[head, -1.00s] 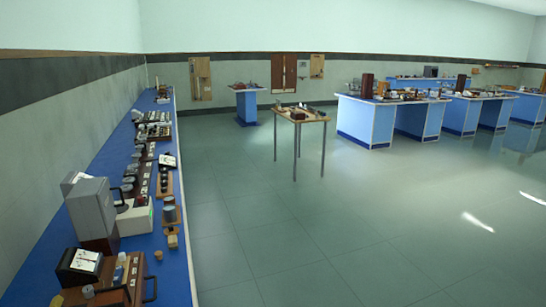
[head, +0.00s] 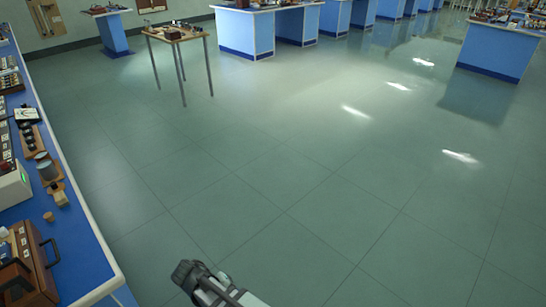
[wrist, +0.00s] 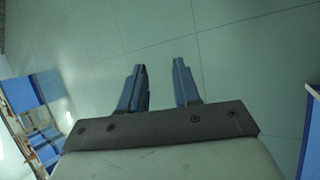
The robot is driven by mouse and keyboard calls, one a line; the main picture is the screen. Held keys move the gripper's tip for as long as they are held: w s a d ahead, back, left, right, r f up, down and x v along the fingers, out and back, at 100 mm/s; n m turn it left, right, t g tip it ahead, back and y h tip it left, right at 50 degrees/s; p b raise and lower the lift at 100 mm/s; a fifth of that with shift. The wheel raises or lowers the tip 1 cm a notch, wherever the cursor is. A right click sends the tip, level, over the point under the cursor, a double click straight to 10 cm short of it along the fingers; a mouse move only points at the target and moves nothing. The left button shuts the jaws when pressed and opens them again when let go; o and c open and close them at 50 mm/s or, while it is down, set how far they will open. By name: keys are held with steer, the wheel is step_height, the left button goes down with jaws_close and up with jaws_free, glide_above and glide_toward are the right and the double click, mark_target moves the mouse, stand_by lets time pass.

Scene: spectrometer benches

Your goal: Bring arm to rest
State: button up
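My gripper (wrist: 160,64) shows in the wrist view with its two blue-grey fingers apart and nothing between them. The tiled floor lies beyond the fingers. In the head view, a grey and dark part of my arm (head: 222,288) shows at the bottom edge, over open floor and to the right of the left bench. The head view does not show the fingers clearly.
A long blue bench (head: 88,262) with instruments runs along the left. A small wooden table (head: 178,36) on thin legs stands farther back. Blue island benches (head: 245,33) stand at the back, another (head: 497,48) at upper right. The middle floor is clear.

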steer(key=d+f+m+g, duration=0.1)
steer(key=d+f+g, duration=0.1)
steer(key=d+f, duration=0.65)
steer(key=s+d+f+m+g+y, duration=0.2)
steer(key=s+d+f, duration=0.4)
steer(key=d, duration=0.4)
steer(key=s+d+f+m+g+y, duration=0.3)
steer(key=s+d+f+m+y, duration=0.1)
steer(key=s+d, duration=0.5)
steer(key=shift+s+d+f+y, duration=0.3)
steer(key=shift+d+f+y, duration=0.4)
steer(key=shift+d+f, duration=0.2)
